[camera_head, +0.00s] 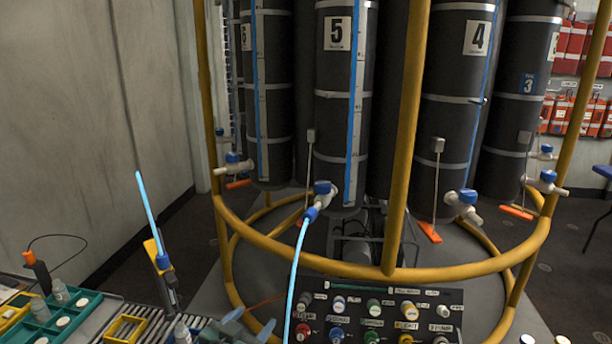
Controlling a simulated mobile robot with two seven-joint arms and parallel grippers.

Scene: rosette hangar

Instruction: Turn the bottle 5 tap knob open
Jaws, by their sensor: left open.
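Bottle 5 (335,95) is a dark cylinder with a white number label, standing behind the yellow rail. Its tap at the bottle's foot has a blue knob (322,187) on a pale body. A light blue hose (293,275) joins the tap by a blue connector (310,214) and runs down out of the picture. I cannot tell the knob's exact turn. My left gripper (256,318) is at the bottom edge, open, with grey fingers apart. It is well below the tap and left of the hose, touching neither. My right gripper is not in view.
A yellow ring rail (300,247) and upright post (406,140) stand around the bottles. Bottle 4 (455,100) and its tap (464,203) are to the right. A panel of coloured knobs (372,322) is low in front. Green trays (55,320) are at lower left.

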